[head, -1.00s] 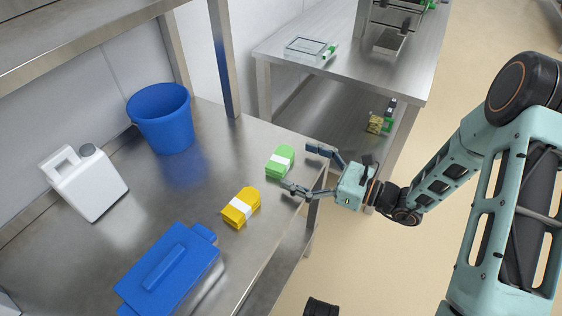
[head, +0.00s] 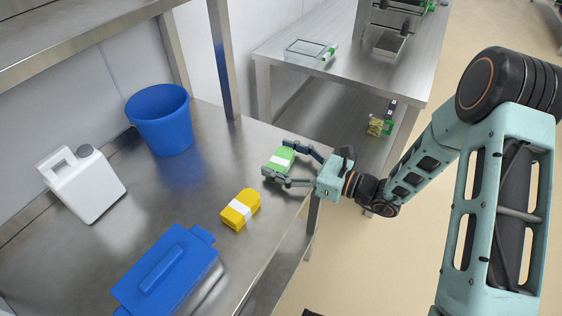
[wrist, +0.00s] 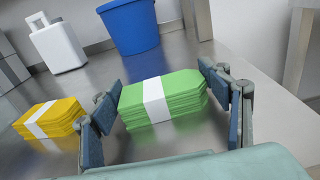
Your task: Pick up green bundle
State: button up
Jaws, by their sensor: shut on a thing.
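The green bundle (head: 280,159), a stack with a white band around its middle, lies on the steel table near its right edge. It also shows in the middle of the wrist view (wrist: 180,100). My gripper (head: 279,164) has one finger on each side of the bundle and is shut on it. In the wrist view my gripper (wrist: 165,113) has its dark blue finger pads at the bundle's left and right ends. The bundle appears to rest on the table.
A yellow bundle (head: 240,208) lies nearby, left of my gripper in the wrist view. A blue lidded container (head: 168,272), a white jug (head: 82,185) and a blue bucket (head: 162,120) stand on the table. A steel post (head: 222,60) rises behind.

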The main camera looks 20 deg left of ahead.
aim_at(281, 158)
jog(key=c, duration=0.3)
jog(key=shift+r, duration=0.55)
notch_tip(281, 158, up, 2)
jog(key=shift+r+p, duration=0.25)
jog(key=shift+p, duration=0.3)
jog(key=s+r, duration=0.1)
jog(key=s+d+r+p, duration=0.1)
jog(key=s+r, duration=0.1)
jog(key=s+r+p, duration=0.1)
jog(key=r, duration=0.1)
jog(key=shift+s+d+r, duration=0.15)
jog(key=shift+d+r, duration=0.05)
jog(key=shift+d, duration=0.05)
jog(key=s+d+r+p, duration=0.1)
jog(key=s+p, duration=0.1)
jog(key=s, duration=0.1)
jog(key=s+d+r+p, duration=0.1)
jog(key=s+p, duration=0.2)
jog(key=s+d+r+p, duration=0.1)
jog(key=s+r+p, duration=0.1)
jog(key=shift+s+r, duration=0.1)
jog(key=shift+s, duration=0.3)
